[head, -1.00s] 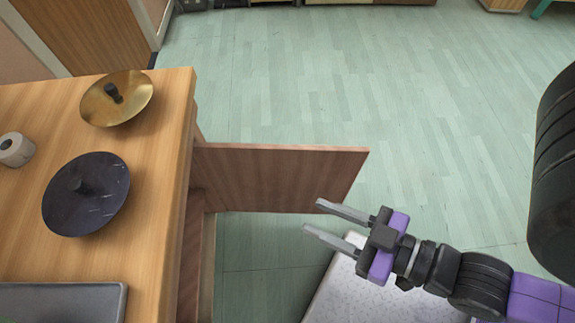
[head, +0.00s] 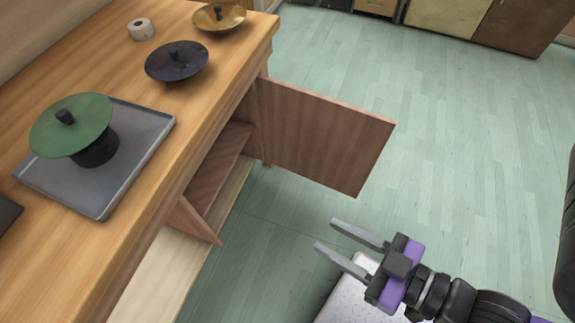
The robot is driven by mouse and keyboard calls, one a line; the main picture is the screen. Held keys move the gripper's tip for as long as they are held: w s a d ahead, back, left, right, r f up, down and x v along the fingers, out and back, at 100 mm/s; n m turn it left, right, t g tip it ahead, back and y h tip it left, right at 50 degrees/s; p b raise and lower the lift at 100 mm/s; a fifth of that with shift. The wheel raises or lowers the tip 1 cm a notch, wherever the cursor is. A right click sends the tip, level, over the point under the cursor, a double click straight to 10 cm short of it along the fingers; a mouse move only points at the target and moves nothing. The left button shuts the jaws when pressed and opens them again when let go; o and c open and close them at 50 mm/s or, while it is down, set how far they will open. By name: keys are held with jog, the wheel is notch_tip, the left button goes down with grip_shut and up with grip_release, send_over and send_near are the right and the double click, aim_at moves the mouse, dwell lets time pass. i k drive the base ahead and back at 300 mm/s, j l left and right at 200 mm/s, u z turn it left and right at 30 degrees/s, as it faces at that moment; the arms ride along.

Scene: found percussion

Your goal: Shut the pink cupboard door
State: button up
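The pinkish-brown cupboard door (head: 322,138) stands wide open in the head view, swung out from the wooden cabinet (head: 250,75) over the floor. Its hinged side is at the cabinet front and its free edge points right. My gripper (head: 325,234) is below the door's free end in the picture, with its two fingers apart and nothing between them. It appears apart from the door. The cabinet's inside shows to the left of the door, with a reddish-brown panel (head: 218,173) in it.
A second, smaller reddish-brown panel (head: 192,220) juts from the cabinet front, nearer to me. On the cabinet top are a green disc (head: 72,125) above a grey tray (head: 150,125), a dark disc (head: 177,65), a brass disc (head: 218,22) and a white roll (head: 141,30). Greenish floor (head: 460,150) is clear rightward.

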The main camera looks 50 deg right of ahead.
aim_at(335, 145)
jog(key=l+u, duration=0.2)
jog(key=u, duration=0.2)
jog(key=l+u, duration=0.15)
jog(key=u, duration=0.2)
jog(key=k+l+u, duration=0.1)
jog(key=u, duration=0.3)
jog(key=l+u, duration=0.35)
jog(key=k+l, duration=0.4)
jog(key=l, duration=0.2)
jog(key=k+l, duration=0.4)
jog(key=l, duration=0.15)
jog(key=k+l, duration=0.4)
jog(key=l, duration=0.2)
jog(key=k+l, duration=0.4)
jog(key=l, duration=0.2)
jog(key=k+l, duration=0.4)
jog(key=l, duration=0.2)
jog(key=k+l, duration=0.4)
jog(key=l, duration=0.15)
jog(key=u, duration=0.25)
jog(key=i+l, duration=0.05)
